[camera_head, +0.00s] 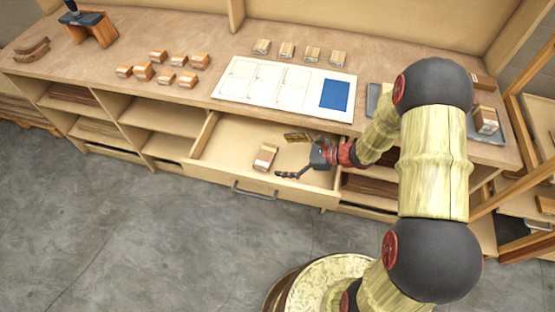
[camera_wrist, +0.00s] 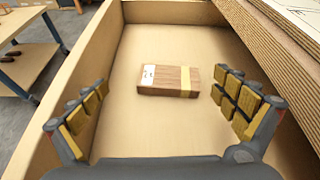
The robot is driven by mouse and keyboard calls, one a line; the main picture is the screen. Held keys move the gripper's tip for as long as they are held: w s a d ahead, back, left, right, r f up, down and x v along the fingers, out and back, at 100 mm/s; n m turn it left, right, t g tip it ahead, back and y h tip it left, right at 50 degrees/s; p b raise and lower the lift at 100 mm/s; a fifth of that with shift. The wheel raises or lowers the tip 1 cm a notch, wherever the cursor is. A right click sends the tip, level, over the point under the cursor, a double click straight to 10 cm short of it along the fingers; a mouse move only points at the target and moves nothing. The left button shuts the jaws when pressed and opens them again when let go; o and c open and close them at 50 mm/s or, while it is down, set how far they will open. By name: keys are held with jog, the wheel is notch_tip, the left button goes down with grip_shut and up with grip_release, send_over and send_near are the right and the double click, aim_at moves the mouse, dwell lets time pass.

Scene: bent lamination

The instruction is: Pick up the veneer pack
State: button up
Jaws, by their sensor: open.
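The veneer pack (camera_head: 265,157) is a small brown block with a pale label, lying in the open drawer (camera_head: 222,150). In the wrist view the pack (camera_wrist: 168,81) lies flat on the drawer floor, with a white label at its left end and a yellowish band near its right end. My gripper (camera_head: 288,155) is open and empty, to the right of the pack in the head view. In the wrist view the fingers of my gripper (camera_wrist: 160,118) stand wide apart, one on each side of the picture, with the pack beyond and between them, untouched.
The workbench (camera_head: 215,85) above carries several brown packs (camera_head: 158,57), several paler packs (camera_head: 287,50) and a white sheet (camera_head: 258,85) with a blue rectangle (camera_head: 335,94). Open floor (camera_head: 130,230) lies in front.

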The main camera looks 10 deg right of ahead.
aim_at(267, 156)
jog(key=shift+d+f+m+t, duration=0.3)
jog(key=shift+d+f+m, duration=0.45)
jog(key=shift+f, duration=0.15)
jog(key=shift+w+a+f, duration=0.1)
jog(key=shift+a+f, duration=0.05)
jog(key=shift+f, duration=0.1)
jog(key=b+x, duration=0.1)
jog(key=x, duration=0.2)
jog(key=b+x, duration=0.1)
jog(key=x, duration=0.2)
jog(key=shift+w+f+b, duration=0.15)
jog(key=shift+w+b, duration=0.1)
jog(key=shift+b, duration=0.05)
jog(key=shift+w+a+f, duration=0.1)
jog(key=shift+w+a, duration=0.15)
jog(key=shift+a, duration=0.1)
jog(key=c, duration=1.2)
jog(key=shift+o, duration=0.2)
